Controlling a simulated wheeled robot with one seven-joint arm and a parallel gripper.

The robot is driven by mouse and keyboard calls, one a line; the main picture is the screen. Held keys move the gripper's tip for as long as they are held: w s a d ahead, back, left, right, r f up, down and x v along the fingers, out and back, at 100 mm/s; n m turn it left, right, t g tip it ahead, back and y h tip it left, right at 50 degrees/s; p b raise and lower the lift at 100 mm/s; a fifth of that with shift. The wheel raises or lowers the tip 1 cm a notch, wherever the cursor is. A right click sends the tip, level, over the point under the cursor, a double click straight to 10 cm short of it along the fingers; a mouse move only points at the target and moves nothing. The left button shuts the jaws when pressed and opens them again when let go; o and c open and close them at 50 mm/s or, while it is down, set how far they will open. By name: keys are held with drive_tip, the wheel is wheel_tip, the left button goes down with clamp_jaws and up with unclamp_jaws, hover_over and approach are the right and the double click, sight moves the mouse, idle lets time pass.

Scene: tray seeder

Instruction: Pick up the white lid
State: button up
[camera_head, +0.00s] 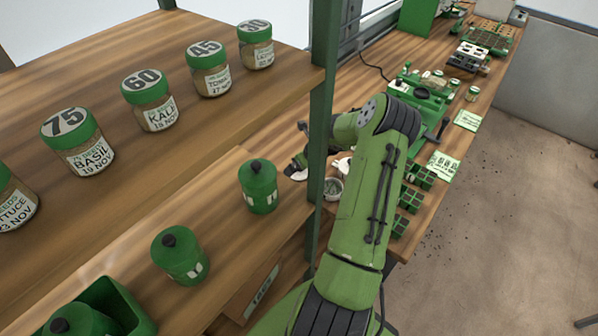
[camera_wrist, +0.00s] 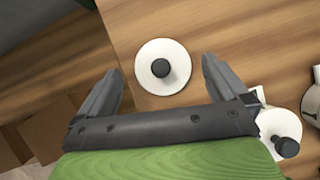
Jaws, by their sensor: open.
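A round white lid (camera_wrist: 150,82) with a black knob lies on the wooden bench in the wrist view. My gripper (camera_wrist: 160,68) is open, with one finger on each side of the lid, apart from it. A second white lid-like piece (camera_wrist: 275,122) with a black knob is at the lower right, partly hidden by my right finger. In the head view my gripper (camera_head: 298,150) is beyond the green post, partly hidden. A small white patch (camera_head: 298,174) shows just below it; I cannot tell which lid it is.
A green shelf post (camera_head: 323,120) stands close to my arm. Green canisters (camera_head: 258,187) with black knobs stand on the lower shelf, and seed jars (camera_head: 150,99) on the upper one. A small round container (camera_head: 333,189) is near my gripper. A white vessel (camera_wrist: 312,98) is at the wrist view's right edge.

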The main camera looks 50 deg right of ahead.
drive_tip(key=x, duration=0.3)
drive_tip(key=shift+w+d, duration=0.1)
drive_tip(key=shift+d, duration=0.05)
drive_tip(key=shift+r, duration=0.15)
drive_tip(key=shift+c, duration=0.6)
drive_tip(key=c, duration=0.8)
